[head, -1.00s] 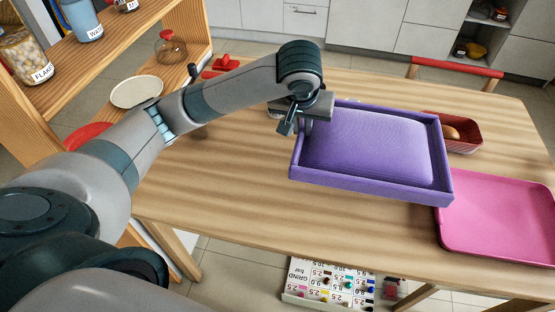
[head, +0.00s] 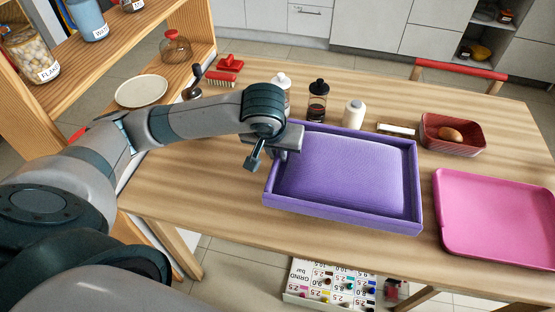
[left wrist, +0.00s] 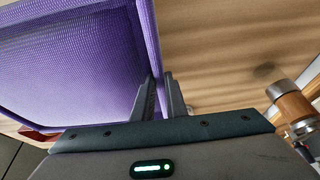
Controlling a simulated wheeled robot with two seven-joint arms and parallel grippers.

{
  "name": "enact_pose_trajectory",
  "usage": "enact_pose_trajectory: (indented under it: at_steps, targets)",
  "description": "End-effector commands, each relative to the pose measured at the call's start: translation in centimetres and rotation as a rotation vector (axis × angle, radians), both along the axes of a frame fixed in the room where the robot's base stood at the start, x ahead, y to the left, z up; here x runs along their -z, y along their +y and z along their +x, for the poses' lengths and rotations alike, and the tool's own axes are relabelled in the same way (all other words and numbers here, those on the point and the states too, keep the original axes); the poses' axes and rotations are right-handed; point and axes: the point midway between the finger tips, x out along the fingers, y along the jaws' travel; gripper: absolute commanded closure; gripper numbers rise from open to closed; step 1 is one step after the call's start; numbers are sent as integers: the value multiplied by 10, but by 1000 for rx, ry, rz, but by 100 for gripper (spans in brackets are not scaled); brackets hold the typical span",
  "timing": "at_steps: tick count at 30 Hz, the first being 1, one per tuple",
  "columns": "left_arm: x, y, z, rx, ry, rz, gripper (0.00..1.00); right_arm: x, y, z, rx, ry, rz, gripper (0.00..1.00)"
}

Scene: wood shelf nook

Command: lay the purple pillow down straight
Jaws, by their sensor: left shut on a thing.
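The purple pillow (head: 345,172) is a padded rectangle inside a raised purple rim, right of my left gripper (head: 284,152) in the head view. It lies face up and almost level over the middle of the wooden table, turned slightly against the picture. I cannot tell if its underside touches the table. My left gripper is shut on the rim at its left side. In the left wrist view the pillow (left wrist: 75,65) fills the upper left, and its rim passes between the two fingers (left wrist: 161,88). My right gripper is not in view.
A pink tray (head: 495,215) lies right of the pillow, with a narrow gap. A red basket (head: 452,146) with a brown item stands at the back right. A dark-capped bottle (head: 317,103) and a white bottle (head: 353,114) stand behind the pillow. Bare wood (head: 200,185) is free to the left.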

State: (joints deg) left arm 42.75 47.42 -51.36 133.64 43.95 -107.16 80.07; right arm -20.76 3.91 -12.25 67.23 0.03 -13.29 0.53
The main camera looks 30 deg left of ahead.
Motion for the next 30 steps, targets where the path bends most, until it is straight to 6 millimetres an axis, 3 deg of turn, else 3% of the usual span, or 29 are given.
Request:
enact_pose_trajectory:
  at_steps: [7, 20, 21, 22, 30]
  targets:
    - [28, 0, 0, 0, 0, 0, 100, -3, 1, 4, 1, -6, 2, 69]
    - [32, 0, 0, -1, -2, 0, 100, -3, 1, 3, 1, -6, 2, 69]
    - [33, 0, 0, 0, -1, 1, 78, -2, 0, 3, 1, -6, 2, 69]
    - [33, 0, 0, 0, -1, 1, 71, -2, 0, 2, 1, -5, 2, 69]
    - [33, 0, 0, 0, -1, 1, 69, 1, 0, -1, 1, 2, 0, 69]
